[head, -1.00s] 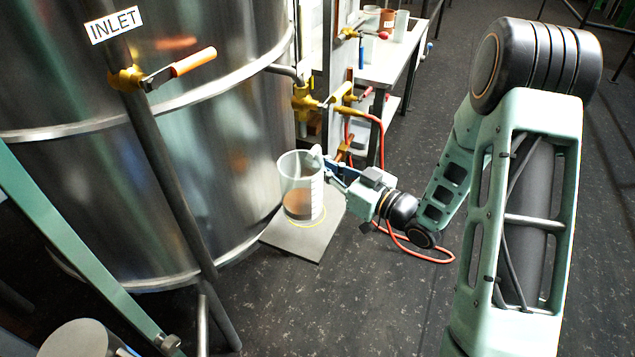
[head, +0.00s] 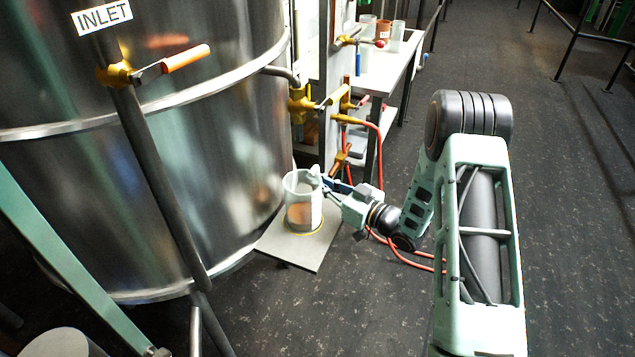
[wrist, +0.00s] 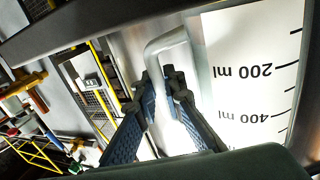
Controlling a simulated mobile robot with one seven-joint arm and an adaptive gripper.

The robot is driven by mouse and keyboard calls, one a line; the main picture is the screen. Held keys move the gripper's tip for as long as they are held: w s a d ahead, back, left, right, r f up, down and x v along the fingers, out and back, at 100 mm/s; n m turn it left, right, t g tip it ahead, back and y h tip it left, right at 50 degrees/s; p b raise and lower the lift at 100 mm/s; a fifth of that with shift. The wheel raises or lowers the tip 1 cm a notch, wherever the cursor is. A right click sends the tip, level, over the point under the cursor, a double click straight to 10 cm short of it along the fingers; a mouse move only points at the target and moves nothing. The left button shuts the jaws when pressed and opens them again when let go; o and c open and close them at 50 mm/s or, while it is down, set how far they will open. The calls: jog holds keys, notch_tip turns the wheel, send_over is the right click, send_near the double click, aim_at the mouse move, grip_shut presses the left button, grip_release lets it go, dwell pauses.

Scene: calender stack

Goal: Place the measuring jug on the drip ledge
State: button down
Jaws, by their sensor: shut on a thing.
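The measuring jug (head: 303,203) is a clear, upright cylinder, with brown showing in its lower part. It stands at or just above a yellow ring on the drip ledge (head: 292,251), a flat grey plate beside the big steel tank. I cannot tell for sure whether its base touches the plate. My gripper (head: 326,184) is at the jug's right side, shut on its handle. In the wrist view my blue-padded fingers (wrist: 167,92) close around the grey handle (wrist: 166,42). The jug's white scale (wrist: 252,72) reads 200 ml and 400 ml there.
The steel tank (head: 190,130) rises left of the ledge. A pipe with the INLET label (head: 102,17) and an orange-handled valve stands in front. Brass valves and a red hose (head: 378,140) are behind my gripper. A bench (head: 385,70) holds several vessels. Open floor lies right.

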jog(key=shift+r, duration=0.15)
jog(key=shift+f, duration=0.3)
jog(key=c, duration=2)
grip_release()
jog(key=shift+r, duration=0.1)
jog(key=shift+s+d+r, duration=0.1)
jog(key=shift+d+r, duration=0.1)
jog(key=p+v, duration=0.1)
jog(key=v, duration=1)
jog(key=shift+s+d+f+p, duration=0.1)
jog(key=shift+s+d+p, duration=0.1)
jog(key=shift+d+p, duration=0.15)
jog(key=shift+a, duration=0.1)
